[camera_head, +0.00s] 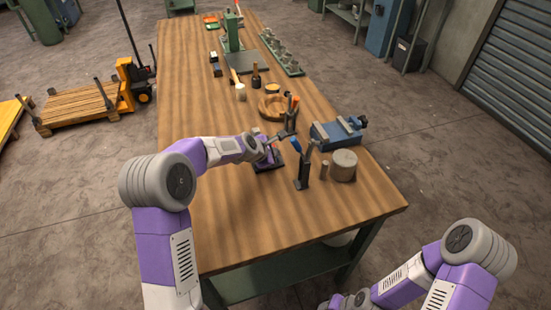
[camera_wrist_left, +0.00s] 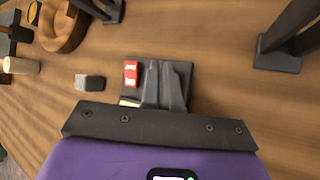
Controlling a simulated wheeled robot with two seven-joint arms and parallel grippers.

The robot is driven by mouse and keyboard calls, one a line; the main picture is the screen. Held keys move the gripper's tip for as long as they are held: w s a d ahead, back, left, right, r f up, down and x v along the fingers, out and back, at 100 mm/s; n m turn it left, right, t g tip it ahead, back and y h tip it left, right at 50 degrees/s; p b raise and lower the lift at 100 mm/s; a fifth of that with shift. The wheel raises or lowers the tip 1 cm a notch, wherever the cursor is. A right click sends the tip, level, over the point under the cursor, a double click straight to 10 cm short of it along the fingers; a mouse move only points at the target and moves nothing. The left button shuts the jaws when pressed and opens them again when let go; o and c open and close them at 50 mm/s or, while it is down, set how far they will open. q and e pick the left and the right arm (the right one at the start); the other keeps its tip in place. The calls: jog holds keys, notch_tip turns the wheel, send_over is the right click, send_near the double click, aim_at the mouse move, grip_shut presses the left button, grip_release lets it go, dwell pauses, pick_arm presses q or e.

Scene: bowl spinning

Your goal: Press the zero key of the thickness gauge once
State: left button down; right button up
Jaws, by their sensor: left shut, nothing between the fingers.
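A small dark device with a red panel bearing white marks, which looks like the thickness gauge (camera_wrist_left: 131,74), lies on the wooden table in the left wrist view. In the head view the gauge (camera_head: 268,166) is largely hidden by my left gripper (camera_head: 270,156). In the left wrist view my left gripper (camera_wrist_left: 165,84) is shut and empty, its fingers over the device just right of the red panel. Whether the fingertips touch it cannot be told. The fingers hide much of its face, and I cannot pick out the zero key for certain. My right gripper is out of view.
A grey block (camera_wrist_left: 90,82) lies left of the gauge. A tool holder (camera_head: 303,177), a grey cylinder (camera_head: 344,165) and a blue vise (camera_head: 336,134) stand to the right. A wooden bowl (camera_head: 271,107) is behind. The table's near left part (camera_head: 235,220) is clear.

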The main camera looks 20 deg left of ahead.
pick_arm(q)
jog(key=shift+f, duration=0.4)
jog(key=shift+r, duration=0.1)
dwell(0.4)
jog(key=shift+r+p, duration=0.6)
jog(key=shift+r, duration=0.2)
notch_tip(320, 180, up, 5)
jog(key=p, duration=0.4)
jog(key=shift+p, duration=0.4)
